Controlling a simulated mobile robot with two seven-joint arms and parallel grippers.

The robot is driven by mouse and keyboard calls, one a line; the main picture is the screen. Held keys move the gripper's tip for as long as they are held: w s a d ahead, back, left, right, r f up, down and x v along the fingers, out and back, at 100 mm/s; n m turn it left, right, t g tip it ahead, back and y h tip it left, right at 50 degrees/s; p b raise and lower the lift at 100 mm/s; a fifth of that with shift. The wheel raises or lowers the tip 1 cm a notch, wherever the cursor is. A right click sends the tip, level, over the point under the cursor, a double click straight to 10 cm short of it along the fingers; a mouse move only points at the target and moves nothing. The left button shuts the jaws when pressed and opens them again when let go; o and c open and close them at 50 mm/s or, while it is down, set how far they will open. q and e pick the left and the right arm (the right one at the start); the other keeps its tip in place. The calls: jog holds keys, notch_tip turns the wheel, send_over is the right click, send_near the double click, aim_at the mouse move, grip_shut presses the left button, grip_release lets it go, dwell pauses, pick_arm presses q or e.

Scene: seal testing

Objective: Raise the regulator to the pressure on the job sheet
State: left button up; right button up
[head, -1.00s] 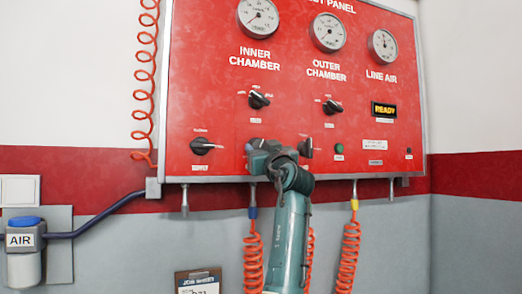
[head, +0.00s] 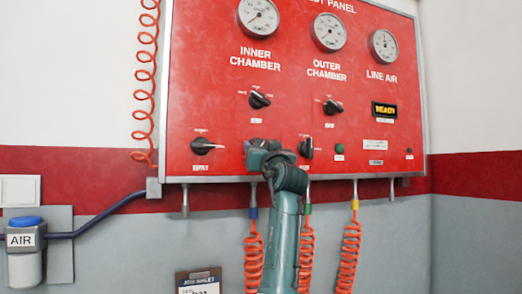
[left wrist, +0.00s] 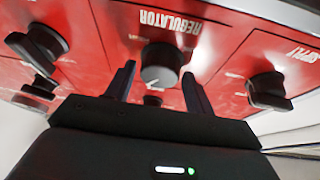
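The regulator knob (left wrist: 160,66) is a round dark knob below the upside-down REGULATOR label in the left wrist view. My left gripper (left wrist: 158,82) is open, with one finger on each side of the knob and a visible gap to each. In the head view my left gripper (head: 258,156) is up against the lower panel and hides most of the regulator. The line air gauge (head: 383,45) is at the upper right of the panel; its reading is too small to tell. The job sheet (head: 198,283) is cut off at the bottom, its pressure not legible.
The red test panel (head: 225,110) carries the supply knob (head: 203,146) left of the gripper and another black knob (head: 306,148) close on its right. Two selector knobs (head: 259,99) (head: 332,106) sit above. Orange coiled hoses (head: 349,255) hang below.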

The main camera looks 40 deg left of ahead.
pick_arm(q)
jog(key=shift+o, duration=1)
jog(key=b+v, duration=0.5)
jog(key=v, duration=0.8)
pick_arm(e)
jog(key=shift+w+a+f+t+y, duration=0.2)
jog(key=shift+a+f, duration=0.1)
jog(key=shift+a, duration=0.15)
jog(key=shift+w+a+f+t+y, duration=0.1)
jog(key=shift+a+f+t, duration=0.1)
jog(key=shift+a+f, duration=0.15)
pick_arm(q)
jog(key=shift+f, duration=0.1)
pick_arm(e)
jog(key=shift+r, duration=0.1)
jog(key=shift+w+d, duration=0.1)
jog(key=shift+w, duration=0.05)
